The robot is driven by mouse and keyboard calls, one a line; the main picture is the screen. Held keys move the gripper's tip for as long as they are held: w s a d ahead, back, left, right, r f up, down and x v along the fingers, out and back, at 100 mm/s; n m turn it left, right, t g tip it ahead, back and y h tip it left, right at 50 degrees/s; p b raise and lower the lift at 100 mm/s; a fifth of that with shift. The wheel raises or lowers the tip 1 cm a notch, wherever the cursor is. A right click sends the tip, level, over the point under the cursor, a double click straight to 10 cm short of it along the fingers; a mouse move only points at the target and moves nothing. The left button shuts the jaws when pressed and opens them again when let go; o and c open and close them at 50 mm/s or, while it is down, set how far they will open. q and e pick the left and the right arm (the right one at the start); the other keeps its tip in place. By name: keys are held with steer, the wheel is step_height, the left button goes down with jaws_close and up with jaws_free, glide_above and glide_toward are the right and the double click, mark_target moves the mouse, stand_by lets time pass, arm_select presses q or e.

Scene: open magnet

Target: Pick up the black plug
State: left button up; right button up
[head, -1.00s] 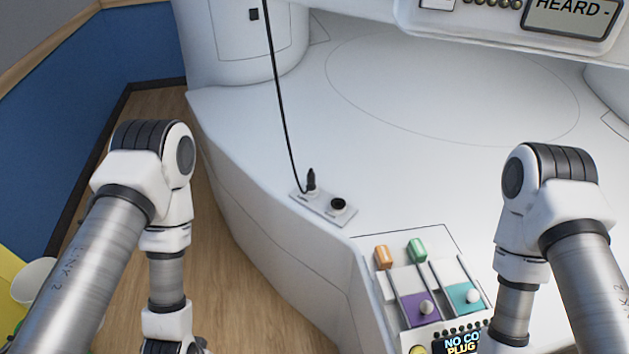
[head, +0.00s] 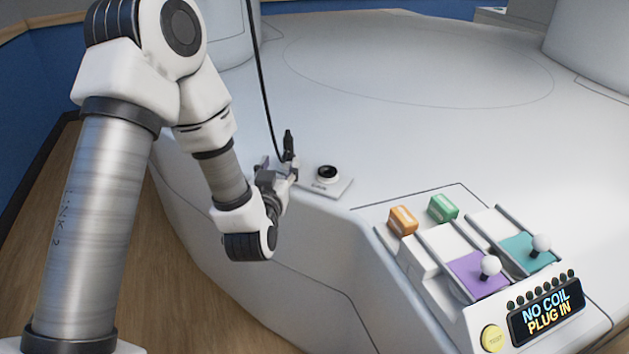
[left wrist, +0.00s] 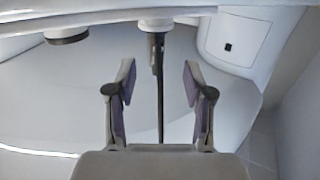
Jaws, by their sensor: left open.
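In the left wrist view the gripper (left wrist: 158,85) is open, with a finger on each side of the plug's dark line. Contact cannot be made out, and the plug's base is partly hidden by the gripper in the head view. My right gripper is not in view.
The white top (head: 420,85) behind is clear.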

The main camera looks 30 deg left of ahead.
mark_target(288, 147)
arm_select(q)
steer(key=shift+w, duration=0.1)
steer(key=x, duration=0.4)
steer(key=r+x, duration=0.1)
steer(key=x, duration=0.2)
steer(key=shift+w+d, duration=0.15)
steer(key=shift+d, duration=0.1)
steer(key=shift+w+a, duration=0.2)
steer(key=shift+w, duration=0.15)
jaws_close()
